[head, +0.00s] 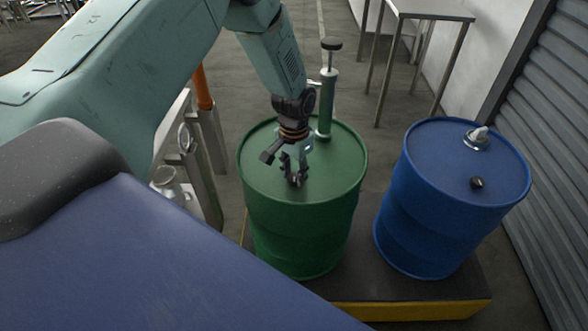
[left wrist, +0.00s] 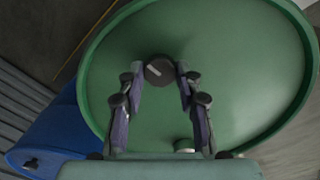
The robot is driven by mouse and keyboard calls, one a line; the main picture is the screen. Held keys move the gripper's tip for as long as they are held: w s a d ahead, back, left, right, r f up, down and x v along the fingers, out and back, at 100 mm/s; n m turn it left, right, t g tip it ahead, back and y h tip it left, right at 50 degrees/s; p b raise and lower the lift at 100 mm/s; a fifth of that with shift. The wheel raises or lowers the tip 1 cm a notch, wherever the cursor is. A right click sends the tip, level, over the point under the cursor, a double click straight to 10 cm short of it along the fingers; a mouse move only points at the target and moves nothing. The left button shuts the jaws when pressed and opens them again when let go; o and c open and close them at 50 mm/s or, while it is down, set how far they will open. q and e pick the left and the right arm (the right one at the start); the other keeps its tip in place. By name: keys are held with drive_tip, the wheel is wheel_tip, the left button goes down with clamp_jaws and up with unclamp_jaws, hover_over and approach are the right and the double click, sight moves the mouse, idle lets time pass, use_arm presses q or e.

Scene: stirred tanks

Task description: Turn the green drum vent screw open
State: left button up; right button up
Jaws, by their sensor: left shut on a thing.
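The green drum (head: 300,225) stands upright, and its green lid fills most of the left wrist view (left wrist: 230,60). The vent screw (left wrist: 159,70) is a dark round knob with a pale mark across it, on the lid. My left gripper (head: 297,180) points down at the lid from above. In the left wrist view its fingertips (left wrist: 159,73) sit on either side of the vent screw, shut on it. In the head view the fingers mostly hide the screw. My right gripper is in neither view.
A pale green pump (head: 327,100) with a dark top stands at the green drum's back edge. A blue drum (head: 430,215) stands to the right, with a dark knob (head: 477,183) on its lid. Both drums stand on a dark platform with a yellow edge (head: 420,311). A metal table (head: 430,12) is behind.

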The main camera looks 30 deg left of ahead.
sight(294, 177)
use_arm(q)
drive_tip(key=n+p, duration=0.3)
drive_tip(key=shift+r+n, duration=0.2)
drive_tip(key=shift+n, duration=0.1)
drive_tip(key=n+p, duration=0.3)
drive_tip(key=n, duration=0.1)
drive_tip(key=shift+n, duration=0.3)
drive_tip(key=n+p, duration=0.2)
drive_tip(key=n, duration=0.2)
drive_tip(key=shift+w+n+p, duration=0.1)
drive_tip(key=shift+n+p, duration=0.8)
drive_tip(key=shift+n, duration=1.2)
drive_tip(key=shift+f+n, duration=0.1)
drive_tip(key=shift+n, duration=0.2)
drive_tip(key=o, duration=1.1)
drive_tip(key=shift+o, duration=0.2)
wheel_tip(294, 177, up, 12)
